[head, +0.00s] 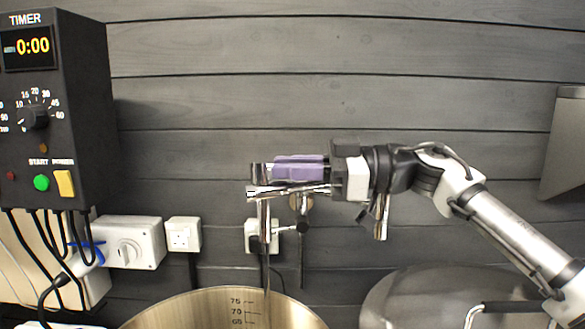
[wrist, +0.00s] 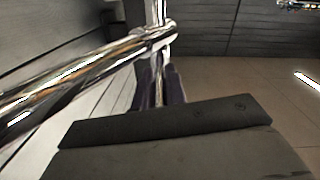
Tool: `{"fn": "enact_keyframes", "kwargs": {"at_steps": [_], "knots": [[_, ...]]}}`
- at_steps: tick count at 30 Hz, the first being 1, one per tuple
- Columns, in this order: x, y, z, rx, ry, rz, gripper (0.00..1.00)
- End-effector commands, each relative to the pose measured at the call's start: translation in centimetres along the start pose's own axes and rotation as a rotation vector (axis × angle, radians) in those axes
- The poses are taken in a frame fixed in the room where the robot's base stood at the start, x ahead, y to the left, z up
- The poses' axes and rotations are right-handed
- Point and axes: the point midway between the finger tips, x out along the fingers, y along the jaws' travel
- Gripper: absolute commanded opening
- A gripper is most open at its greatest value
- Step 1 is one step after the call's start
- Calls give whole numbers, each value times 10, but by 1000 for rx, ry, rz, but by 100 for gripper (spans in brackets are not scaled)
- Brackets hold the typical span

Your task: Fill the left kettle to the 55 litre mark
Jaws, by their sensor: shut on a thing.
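The left kettle (head: 180,312) is at the bottom of the head view, open, with a brass-coloured inner wall. Its upper marks 75 and 70 show, with a lower one near the frame edge; the 55 mark and any water level are out of view. A chrome tap spout (head: 264,225) hangs over the kettle. My gripper (head: 279,168), with purple fingers, is shut at the top of the tap. In the wrist view its fingers (wrist: 158,88) close around a thin chrome part beside a thick chrome pipe (wrist: 90,72).
A second kettle with a domed metal lid (head: 435,290) stands at the right, under my arm. A black timer box (head: 75,110) reading 0:00 hangs at the left. Sockets (head: 183,234) and cables are on the grey plank wall. A metal hood (head: 567,140) is at the right edge.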

Motion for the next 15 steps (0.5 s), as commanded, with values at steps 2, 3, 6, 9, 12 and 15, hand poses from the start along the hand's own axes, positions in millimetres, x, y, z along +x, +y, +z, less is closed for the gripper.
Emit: {"fn": "enact_keyframes", "kwargs": {"at_steps": [2, 3, 6, 9, 12, 15], "knots": [[0, 3, -1, 0, 12, -40, 0], [0, 4, -1, 1, 16, -54, 0], [0, 4, 0, 1, 19, -76, 0], [0, 4, 0, 1, 18, -80, 0], [0, 4, 0, 1, 18, -80, 0], [0, 4, 0, 1, 18, -79, 14]]}}
